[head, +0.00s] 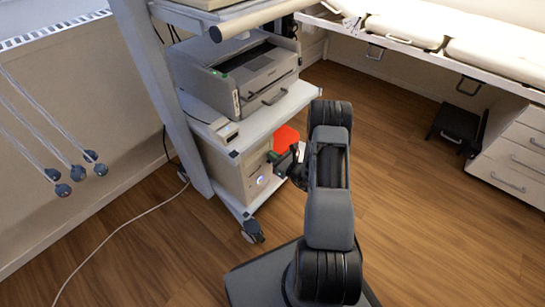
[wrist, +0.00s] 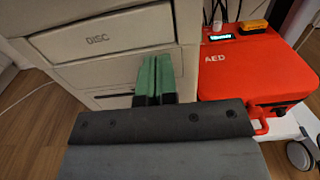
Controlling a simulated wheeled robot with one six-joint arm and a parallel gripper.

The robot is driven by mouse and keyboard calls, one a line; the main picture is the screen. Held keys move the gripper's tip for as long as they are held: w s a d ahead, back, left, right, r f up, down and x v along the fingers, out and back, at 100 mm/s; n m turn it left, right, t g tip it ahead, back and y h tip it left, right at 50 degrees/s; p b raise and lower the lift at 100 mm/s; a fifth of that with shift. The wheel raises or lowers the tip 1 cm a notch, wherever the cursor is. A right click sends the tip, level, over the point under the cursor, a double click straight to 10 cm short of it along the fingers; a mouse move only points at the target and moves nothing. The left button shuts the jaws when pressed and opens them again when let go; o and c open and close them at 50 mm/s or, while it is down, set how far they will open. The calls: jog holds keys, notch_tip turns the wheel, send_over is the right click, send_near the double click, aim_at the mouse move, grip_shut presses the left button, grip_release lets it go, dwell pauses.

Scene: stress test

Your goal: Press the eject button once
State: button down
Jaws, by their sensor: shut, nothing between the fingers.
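A beige computer tower (head: 236,176) stands on the cart's lower shelf, with a lit blue-white spot (head: 261,180) on its front. In the wrist view its front shows a panel marked DISC (wrist: 97,40). I cannot make out an eject button in either view; my gripper covers part of the front near the panel's right end. My gripper (head: 272,157), with green fingers, is shut and empty at the tower's front. In the wrist view its fingertips (wrist: 155,60) are just below the DISC panel's right end. I cannot tell whether they touch the tower.
A red AED case (wrist: 245,75) sits right beside the tower, with a small display and a yellow item (wrist: 253,26) on top. A printer (head: 240,75) is on the shelf above. A white cable (head: 120,225) lies on the floor at left. Open wooden floor (head: 430,210) spreads right.

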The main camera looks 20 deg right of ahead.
jog(key=shift+w+a+r, duration=0.1)
jog(key=shift+w+a, duration=0.15)
jog(key=shift+w, duration=0.4)
jog(key=shift+w+r, duration=0.1)
